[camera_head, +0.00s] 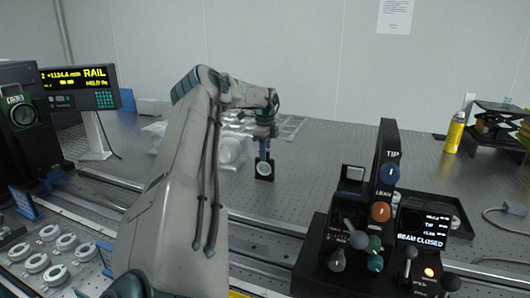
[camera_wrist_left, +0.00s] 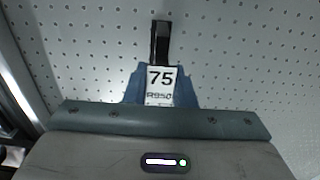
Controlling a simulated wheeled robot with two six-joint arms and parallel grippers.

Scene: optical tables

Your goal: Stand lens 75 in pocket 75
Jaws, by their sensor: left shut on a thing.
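Lens 75 is a clear disc in a black square mount (camera_head: 264,171), hanging upright below my left gripper (camera_head: 265,152) in the head view. No pocket marked 75 can be read in either view. My right gripper is not in view.
A clear tray (camera_head: 290,127) with empty-looking recesses lies behind my left arm. A rack with several round lenses (camera_head: 66,242) is at the lower left. A black control panel (camera_head: 352,250) with knobs stands at front right. A yellow bottle (camera_head: 454,136) stands at back right.

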